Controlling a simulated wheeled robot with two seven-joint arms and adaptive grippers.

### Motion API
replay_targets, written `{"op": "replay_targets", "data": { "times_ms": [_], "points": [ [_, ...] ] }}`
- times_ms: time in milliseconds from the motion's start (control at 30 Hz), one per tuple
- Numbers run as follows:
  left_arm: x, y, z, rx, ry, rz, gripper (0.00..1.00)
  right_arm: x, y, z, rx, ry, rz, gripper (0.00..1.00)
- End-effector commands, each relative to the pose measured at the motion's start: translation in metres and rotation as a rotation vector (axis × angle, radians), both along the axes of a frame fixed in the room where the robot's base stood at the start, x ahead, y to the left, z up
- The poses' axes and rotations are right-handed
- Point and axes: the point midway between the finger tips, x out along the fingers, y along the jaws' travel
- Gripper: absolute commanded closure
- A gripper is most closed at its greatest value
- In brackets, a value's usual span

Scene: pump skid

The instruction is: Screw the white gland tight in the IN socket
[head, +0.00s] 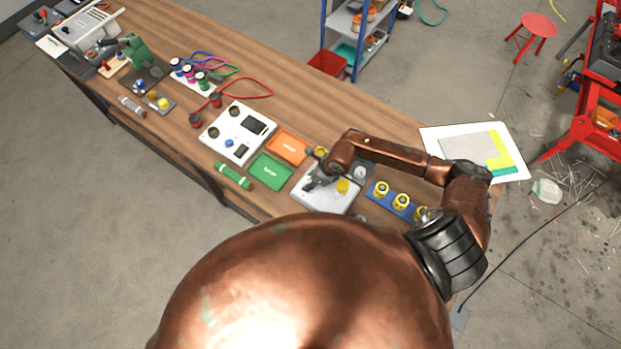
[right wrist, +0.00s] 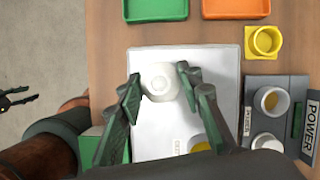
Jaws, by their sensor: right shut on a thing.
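The white gland (right wrist: 160,82) shows in the right wrist view between the fingers of my right gripper (right wrist: 158,80), which is shut on it. The gland sits over the upper left part of the white box (right wrist: 222,80), and whatever socket is under it is hidden. A yellow fitting (right wrist: 200,145) by a label that seems to read OUT is on the same box, partly behind a finger. In the head view my right gripper (head: 316,183) is over the white box (head: 325,203); the gland cannot be made out there. My left gripper (right wrist: 17,99) shows small at the left edge, fingers apart.
A green tray (head: 270,171) and an orange tray (head: 288,147) lie beyond the box. A POWER panel (right wrist: 289,88) and a small yellow block (right wrist: 263,42) stand to its right. A blue rack (head: 390,200) holds yellow-ringed parts. A green marker-like cylinder (head: 233,176) lies to the left.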

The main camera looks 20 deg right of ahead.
Motion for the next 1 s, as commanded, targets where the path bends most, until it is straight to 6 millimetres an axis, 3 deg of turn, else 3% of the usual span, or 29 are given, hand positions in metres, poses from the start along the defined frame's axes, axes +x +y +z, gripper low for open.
{"op": "replay_targets", "data": {
  "times_ms": [267,700,1000],
  "points": [
    [0.0,0.0,0.008,0.0,0.0,0.0,0.6,0.0,0.001,0.001,0.002,0.001,-0.071,0.9],
    [0.0,0.0,0.033,0.0,0.0,0.0,0.6,0.0,0.001,0.002,0.002,0.0,-0.364,0.9],
    [0.0,0.0,0.035,0.0,0.0,0.0,0.6,0.001,-0.001,0.0,-0.001,-0.002,-0.435,0.9]
  ]
}}
